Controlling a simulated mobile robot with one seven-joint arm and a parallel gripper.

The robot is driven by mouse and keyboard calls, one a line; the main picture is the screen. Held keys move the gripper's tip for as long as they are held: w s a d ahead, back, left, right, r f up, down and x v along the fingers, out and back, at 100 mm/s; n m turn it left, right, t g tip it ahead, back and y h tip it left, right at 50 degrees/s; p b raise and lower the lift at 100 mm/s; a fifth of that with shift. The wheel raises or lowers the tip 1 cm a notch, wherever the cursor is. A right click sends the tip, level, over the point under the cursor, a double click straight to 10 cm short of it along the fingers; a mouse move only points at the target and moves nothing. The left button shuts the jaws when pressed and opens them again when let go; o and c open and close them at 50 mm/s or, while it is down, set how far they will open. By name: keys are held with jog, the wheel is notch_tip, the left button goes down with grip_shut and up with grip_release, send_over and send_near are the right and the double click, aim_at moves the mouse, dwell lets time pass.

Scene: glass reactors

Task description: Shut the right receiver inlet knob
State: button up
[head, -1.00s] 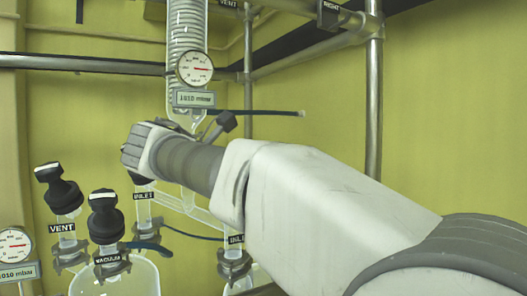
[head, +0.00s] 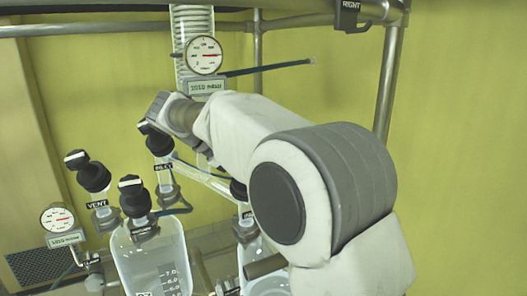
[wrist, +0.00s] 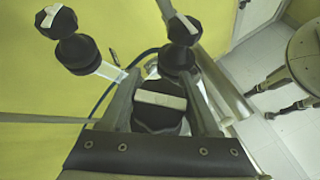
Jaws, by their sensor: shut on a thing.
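In the wrist view my gripper (wrist: 163,90) has its fingers on both sides of a black knob (wrist: 160,115) with a pale bar across its top. No label shows on it there. In the head view a black knob (head: 238,190) above a partly covered label shows at the edge of my arm; this fits the right inlet, mostly hidden. My gripper's fingers are hidden behind my arm in that view. Another knob, labelled INLET (head: 158,142), stands to the left with no fingers seen on it.
Black VENT (head: 93,176) and VACUUM (head: 135,197) knobs stand left, above a glass receiver (head: 150,255). Two more knobs, one (wrist: 75,48) and another (wrist: 180,45), are close to my fingers in the wrist view. A gauge (head: 204,55) hangs behind; a metal post (head: 388,85) stands right.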

jog(key=shift+s+f+m+g+p, duration=0.15)
jog(key=shift+s+m+g+p, duration=0.05)
jog(key=shift+m+g+p, duration=0.65)
jog(key=shift+f, duration=0.1)
jog(key=o, duration=1.4)
jog(key=shift+r, duration=0.25)
